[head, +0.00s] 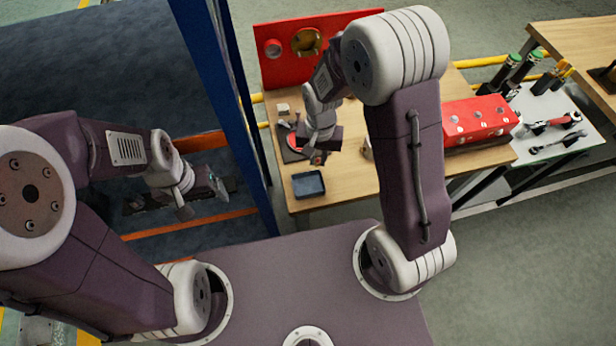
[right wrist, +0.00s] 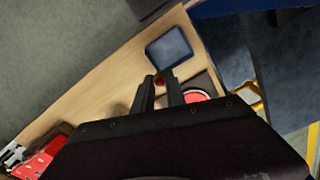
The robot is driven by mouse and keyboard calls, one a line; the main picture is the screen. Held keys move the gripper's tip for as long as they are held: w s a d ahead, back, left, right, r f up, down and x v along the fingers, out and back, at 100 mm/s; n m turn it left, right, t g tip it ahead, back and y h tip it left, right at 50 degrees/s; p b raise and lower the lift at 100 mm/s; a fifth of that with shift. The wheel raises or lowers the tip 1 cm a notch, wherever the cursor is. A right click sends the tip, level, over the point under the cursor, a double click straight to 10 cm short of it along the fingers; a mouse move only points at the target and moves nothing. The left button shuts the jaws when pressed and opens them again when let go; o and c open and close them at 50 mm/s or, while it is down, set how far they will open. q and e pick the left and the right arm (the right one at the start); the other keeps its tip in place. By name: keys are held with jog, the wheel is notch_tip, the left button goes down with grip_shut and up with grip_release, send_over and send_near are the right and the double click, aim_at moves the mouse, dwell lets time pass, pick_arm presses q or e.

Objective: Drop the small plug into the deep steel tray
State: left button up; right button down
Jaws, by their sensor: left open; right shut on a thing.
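The deep steel tray (head: 309,184) is a dark, square, open box near the front left corner of the wooden table. It also shows in the right wrist view (right wrist: 169,51), beyond the fingertips. My right gripper (head: 319,157) is above the table, just behind the tray in the head view. In the right wrist view its two dark fingers (right wrist: 160,85) are shut on a small reddish piece (right wrist: 160,82), apparently the plug, mostly hidden between the tips. The held piece is apart from the tray in that view. My left gripper (head: 203,194) is open and empty, left of the table.
A dark pad with a red round part (head: 292,141) lies behind the tray. A red panel (head: 330,38) stands at the table's back, and a red block (head: 478,121) sits at its right. A blue post (head: 235,110) rises along the left side. Tools lie on a side table (head: 550,108).

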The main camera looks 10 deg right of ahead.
pick_arm(q)
notch_tip(320, 180, down, 4)
jog(key=b, duration=0.5)
jog(key=shift+s+d, duration=0.1)
jog(key=shift+d, duration=0.05)
pick_arm(e)
jog(key=shift+n, duration=0.3)
jog(key=f, duration=0.3)
jog(key=a+f, duration=0.1)
jog(key=f, duration=0.1)
jog(key=shift+s, duration=0.4)
jog(key=c, duration=1.3)
grip_release()
jog(key=shift+r, duration=0.1)
pick_arm(q)
jog(key=shift+f, duration=0.15)
pick_arm(e)
notch_tip(320, 180, up, 9)
jog(key=shift+f, duration=0.1)
